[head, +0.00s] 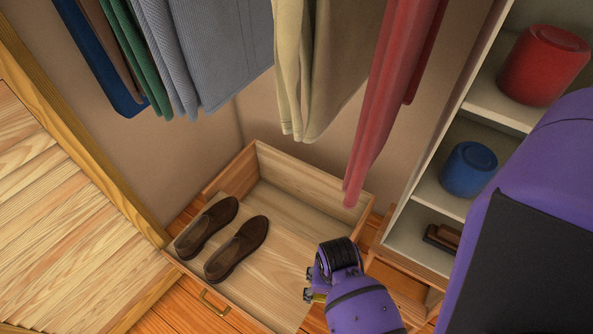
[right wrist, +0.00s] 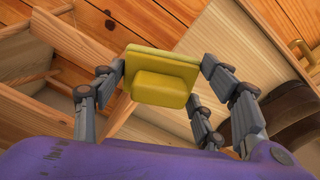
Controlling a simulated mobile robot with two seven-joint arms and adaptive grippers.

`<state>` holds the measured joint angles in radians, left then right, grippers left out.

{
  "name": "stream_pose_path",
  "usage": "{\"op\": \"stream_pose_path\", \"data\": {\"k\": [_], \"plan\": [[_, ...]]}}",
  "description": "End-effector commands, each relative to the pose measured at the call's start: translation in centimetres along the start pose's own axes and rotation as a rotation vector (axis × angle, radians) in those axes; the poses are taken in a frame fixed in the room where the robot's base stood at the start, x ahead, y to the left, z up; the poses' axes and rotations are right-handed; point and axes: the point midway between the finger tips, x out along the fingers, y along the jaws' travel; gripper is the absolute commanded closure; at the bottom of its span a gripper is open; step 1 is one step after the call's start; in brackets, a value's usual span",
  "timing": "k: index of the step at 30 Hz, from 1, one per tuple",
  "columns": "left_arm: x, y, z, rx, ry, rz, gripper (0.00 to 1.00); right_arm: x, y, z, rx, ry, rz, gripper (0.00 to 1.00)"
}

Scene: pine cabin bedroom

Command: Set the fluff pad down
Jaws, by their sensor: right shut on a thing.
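The fluff pad (right wrist: 162,78) is a yellow block with a smaller raised yellow part, seen in the right wrist view between the grey fingers of my right gripper (right wrist: 165,85). The fingers are shut on its two sides. In the head view my right gripper (head: 311,285) is over the right side of the open wooden drawer (head: 285,260), and only a sliver of yellow shows at its fingers. I cannot tell the pad's height above the wood. My left gripper is not in view.
A pair of brown shoes (head: 237,249) lies in the drawer's left part. Clothes hang above, with a red garment (head: 375,110) low near the drawer. A shelf unit (head: 420,225) at right holds a red jar (head: 543,65), a blue jar (head: 468,169) and a brown item (head: 441,237).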

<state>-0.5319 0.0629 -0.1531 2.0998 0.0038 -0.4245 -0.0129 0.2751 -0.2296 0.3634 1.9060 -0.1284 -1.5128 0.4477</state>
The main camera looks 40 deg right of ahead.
Motion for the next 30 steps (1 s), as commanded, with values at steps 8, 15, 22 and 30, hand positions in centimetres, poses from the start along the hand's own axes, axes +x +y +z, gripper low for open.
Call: {"op": "stream_pose_path", "data": {"k": [8,15,22,30], "plan": [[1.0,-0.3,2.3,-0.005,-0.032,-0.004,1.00,2.9,-2.6,-6.0,-0.003,0.003,0.000,0.59],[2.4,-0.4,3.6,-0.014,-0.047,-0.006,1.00,6.8,-4.4,-10.0,-0.001,-0.001,0.002,0.58],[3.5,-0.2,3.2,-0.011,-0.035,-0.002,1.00,8.6,-5.1,-11.7,-0.001,0.001,0.000,0.58],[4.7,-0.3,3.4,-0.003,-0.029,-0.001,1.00,11.6,-5.4,-12.3,-0.001,-0.003,0.002,0.58]]}}
